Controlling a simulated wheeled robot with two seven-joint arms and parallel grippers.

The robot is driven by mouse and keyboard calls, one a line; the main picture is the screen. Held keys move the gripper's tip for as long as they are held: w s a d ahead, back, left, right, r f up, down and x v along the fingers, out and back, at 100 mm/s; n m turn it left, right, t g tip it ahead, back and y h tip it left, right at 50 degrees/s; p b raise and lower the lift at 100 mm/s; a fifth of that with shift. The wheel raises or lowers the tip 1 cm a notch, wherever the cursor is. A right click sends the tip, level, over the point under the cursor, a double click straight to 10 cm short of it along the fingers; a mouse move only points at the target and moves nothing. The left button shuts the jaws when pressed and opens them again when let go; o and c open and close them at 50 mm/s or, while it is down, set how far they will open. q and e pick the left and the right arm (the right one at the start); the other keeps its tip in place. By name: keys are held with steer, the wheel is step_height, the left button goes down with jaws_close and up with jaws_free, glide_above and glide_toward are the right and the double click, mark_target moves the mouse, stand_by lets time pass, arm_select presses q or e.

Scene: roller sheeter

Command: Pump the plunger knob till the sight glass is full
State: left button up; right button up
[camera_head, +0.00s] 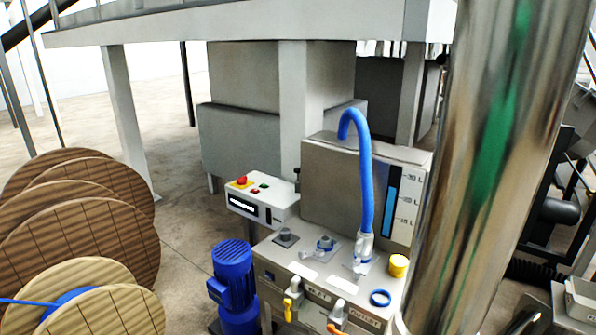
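The sight glass (391,195) is a narrow upright strip on the front of a grey metal tank (340,180), beside marks in litres. Blue shows in it, with a dark part visible too; the exact level is hard to read. I cannot tell which one is the plunger knob. A blue hose (366,180) arches from a clear fitting (363,246). Neither of my grippers is in view.
A shiny metal cylinder (505,150) covers much of the right side. A control box (262,197) with a red button, a blue motor (233,285) and wooden reels (90,240) stand left. Yellow and orange valve handles (292,289) are on the bench front. A blue ring (380,298) lies near the right.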

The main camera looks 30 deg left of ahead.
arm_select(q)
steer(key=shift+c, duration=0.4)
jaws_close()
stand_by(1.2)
